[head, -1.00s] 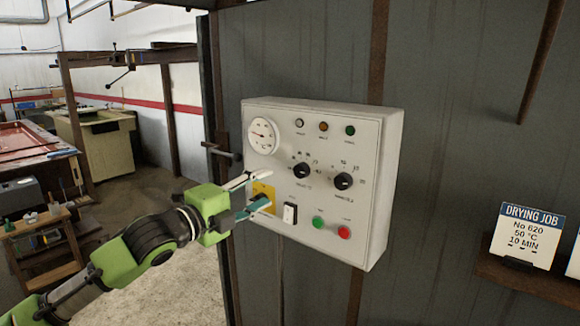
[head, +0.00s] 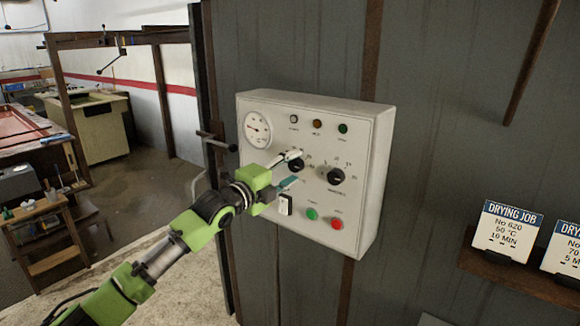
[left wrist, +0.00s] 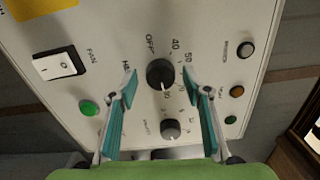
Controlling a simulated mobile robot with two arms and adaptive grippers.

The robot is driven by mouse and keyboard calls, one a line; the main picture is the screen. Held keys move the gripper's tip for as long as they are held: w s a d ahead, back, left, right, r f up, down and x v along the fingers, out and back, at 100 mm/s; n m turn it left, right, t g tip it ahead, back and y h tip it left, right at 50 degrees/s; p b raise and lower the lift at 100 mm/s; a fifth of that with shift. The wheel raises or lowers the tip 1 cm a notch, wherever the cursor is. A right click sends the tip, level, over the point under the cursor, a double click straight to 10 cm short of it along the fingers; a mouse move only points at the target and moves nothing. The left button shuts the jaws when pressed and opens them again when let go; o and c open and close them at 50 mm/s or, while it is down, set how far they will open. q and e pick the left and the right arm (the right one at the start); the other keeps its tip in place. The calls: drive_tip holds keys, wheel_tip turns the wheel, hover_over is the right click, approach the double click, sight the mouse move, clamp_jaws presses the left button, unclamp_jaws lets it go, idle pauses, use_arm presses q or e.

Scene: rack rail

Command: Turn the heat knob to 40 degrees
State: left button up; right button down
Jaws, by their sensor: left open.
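The black heat knob (head: 296,164) is on the left of the two dials on the pale control panel (head: 257,178). In the left wrist view the heat knob (left wrist: 160,73) has OFF, 40 and 50 printed along its upper side. Its pointer setting is not clear to me. My left gripper (head: 292,169) is open in front of the panel at this knob. In the left wrist view its teal-padded fingers (left wrist: 159,86) stand on either side of the knob with gaps; contact is not visible. My right gripper is not in view.
The minutes knob (head: 336,176) is right of the heat knob. A white fan switch (head: 286,204), a green button (head: 312,214) and a red button (head: 337,223) sit below. A round gauge (head: 257,130) is upper left. A drying job card (head: 507,231) reads 50 °C.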

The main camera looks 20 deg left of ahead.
use_arm(q)
drive_tip(key=c, duration=1.1)
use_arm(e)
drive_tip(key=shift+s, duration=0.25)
